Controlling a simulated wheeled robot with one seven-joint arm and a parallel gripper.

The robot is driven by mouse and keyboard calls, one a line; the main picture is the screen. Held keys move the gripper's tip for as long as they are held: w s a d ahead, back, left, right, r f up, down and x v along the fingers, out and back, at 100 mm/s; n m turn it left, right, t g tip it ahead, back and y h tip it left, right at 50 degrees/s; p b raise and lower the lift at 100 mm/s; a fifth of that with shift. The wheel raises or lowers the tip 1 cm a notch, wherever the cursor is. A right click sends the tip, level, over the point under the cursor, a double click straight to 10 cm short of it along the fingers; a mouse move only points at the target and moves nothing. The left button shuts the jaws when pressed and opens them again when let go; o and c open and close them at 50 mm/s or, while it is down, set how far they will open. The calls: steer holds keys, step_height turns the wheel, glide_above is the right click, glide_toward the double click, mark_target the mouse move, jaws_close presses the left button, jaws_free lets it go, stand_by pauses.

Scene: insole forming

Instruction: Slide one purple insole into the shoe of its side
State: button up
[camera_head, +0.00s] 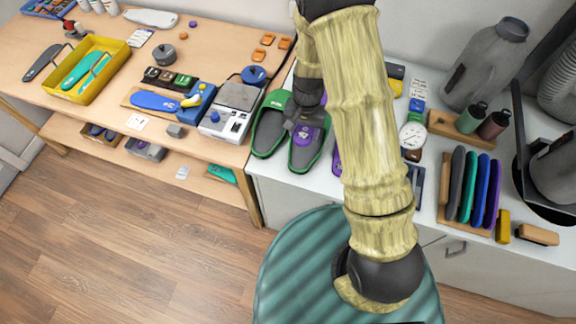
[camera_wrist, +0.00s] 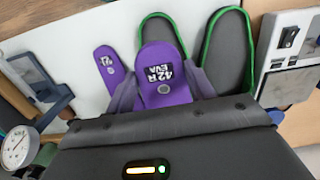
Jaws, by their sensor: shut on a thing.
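My gripper (camera_head: 306,121) is shut on a purple insole (camera_wrist: 163,75) marked "42R EVA", with a finger on each side of it in the wrist view. The held insole also shows as a purple patch (camera_head: 309,136) in the head view. It overlaps the green-rimmed grey shoe (camera_head: 305,158) on the right of the pair; that shoe's end shows beyond it in the wrist view (camera_wrist: 158,24). I cannot tell whether it touches the shoe. The other shoe (camera_head: 268,133) is empty. A second purple insole (camera_wrist: 112,72) lies flat beside the pair, partly hidden by my arm in the head view (camera_head: 337,161).
A dial gauge (camera_head: 412,135) and a rack of coloured insoles (camera_head: 470,188) stand right of my arm on the white counter. A scale-like device (camera_head: 228,118) stands left of the shoes. The wooden bench (camera_head: 60,75) holds a yellow tray (camera_head: 118,58).

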steer(key=s+a+p, duration=0.2)
steer(key=s+a, duration=0.2)
steer(key=s, duration=0.9)
steer(key=shift+a+g+p, duration=0.3)
steer(key=shift+a+p, duration=0.05)
steer(key=shift+a, duration=0.05)
steer(key=shift+s, duration=0.1)
steer(key=shift+f+b, duration=3.2)
steer(key=shift+f, duration=0.45)
steer(key=shift+w+d+f+p, duration=0.15)
steer(key=shift+w+d, duration=0.3)
steer(key=shift+w, duration=0.8)
steer(key=shift+w+d+p, duration=0.25)
steer(key=shift+w+d, duration=0.25)
steer(key=shift+w, duration=0.8)
steer(key=shift+w+d+f+p, duration=0.15)
steer(key=shift+w+d, duration=0.3)
steer(key=shift+w, duration=0.8)
steer(key=shift+w+d+f+b, duration=0.15)
steer(key=shift+w+d, duration=0.1)
steer(key=shift+w, duration=0.45)
steer(key=shift+w+d+f+b, duration=0.1)
steer(key=shift+w+d+f, duration=0.15)
steer(key=shift+w, duration=0.45)
steer(key=shift+w+d+f+b, duration=0.1)
steer(key=shift+w+d, duration=0.2)
steer(key=shift+w, duration=0.4)
